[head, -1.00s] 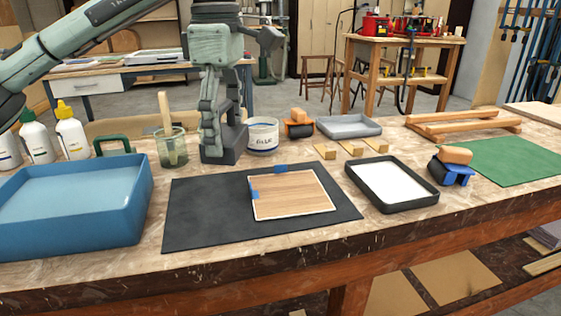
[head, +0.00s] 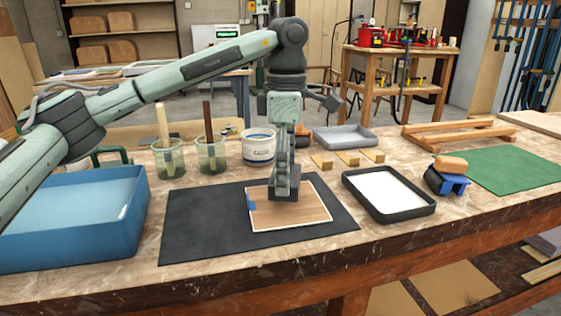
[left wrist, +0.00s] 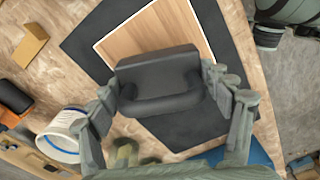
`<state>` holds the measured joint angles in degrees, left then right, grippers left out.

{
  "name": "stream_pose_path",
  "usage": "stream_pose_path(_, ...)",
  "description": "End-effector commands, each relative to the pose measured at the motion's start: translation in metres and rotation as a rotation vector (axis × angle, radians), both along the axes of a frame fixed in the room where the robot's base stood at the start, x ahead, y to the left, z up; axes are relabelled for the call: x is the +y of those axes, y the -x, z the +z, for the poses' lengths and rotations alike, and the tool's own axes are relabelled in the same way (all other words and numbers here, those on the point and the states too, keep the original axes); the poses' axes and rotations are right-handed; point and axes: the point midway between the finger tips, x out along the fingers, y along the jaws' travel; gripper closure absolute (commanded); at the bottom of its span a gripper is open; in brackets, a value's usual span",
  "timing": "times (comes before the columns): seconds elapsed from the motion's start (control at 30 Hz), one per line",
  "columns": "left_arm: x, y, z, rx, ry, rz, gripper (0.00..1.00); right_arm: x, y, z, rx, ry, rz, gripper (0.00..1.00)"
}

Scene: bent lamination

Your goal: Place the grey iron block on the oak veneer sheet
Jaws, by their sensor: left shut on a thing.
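The grey iron block (head: 284,194) is dark with a bar handle on top, and my left gripper (head: 284,178) is shut on that handle. In the left wrist view the block (left wrist: 158,72) shows between the fingers of the gripper (left wrist: 163,102). The oak veneer sheet (head: 290,216) is light brown with a pale edge and a blue tape piece at its left. The block is upright over the sheet's far part and hides some of it. I cannot tell if it touches the sheet. My right gripper is not in view.
The sheet lies on a black mat (head: 195,225). A blue tray (head: 125,225) is at the left and a black tray of white (head: 410,212) at the right. Two glass jars and a white tub (head: 259,150) stand behind the mat. The mat's front is clear.

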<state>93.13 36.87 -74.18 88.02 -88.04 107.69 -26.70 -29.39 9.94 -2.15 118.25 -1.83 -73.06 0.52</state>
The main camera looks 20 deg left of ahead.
Motion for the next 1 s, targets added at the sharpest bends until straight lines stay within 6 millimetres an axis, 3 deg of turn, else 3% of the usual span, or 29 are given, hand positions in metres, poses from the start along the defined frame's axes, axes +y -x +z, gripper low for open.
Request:
stream_pose_path(0.2,0.0,0.0,-0.024,-0.001,0.002,0.0,0.81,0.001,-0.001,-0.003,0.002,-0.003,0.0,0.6)
stream_pose_path(0.6,0.0,0.0,-0.028,-0.003,0.001,0.0,0.81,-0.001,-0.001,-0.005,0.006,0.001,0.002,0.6)
stream_pose_path(0.63,0.0,0.001,-0.03,0.001,0.0,0.0,0.19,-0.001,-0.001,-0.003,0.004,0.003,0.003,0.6)
stream_pose_path(0.8,0.0,0.001,-0.03,0.001,-0.001,0.0,0.01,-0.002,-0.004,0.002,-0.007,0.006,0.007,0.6)
stream_pose_path(1.0,0.0,0.001,-0.03,0.001,-0.001,0.0,0.01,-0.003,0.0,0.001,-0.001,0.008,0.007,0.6)
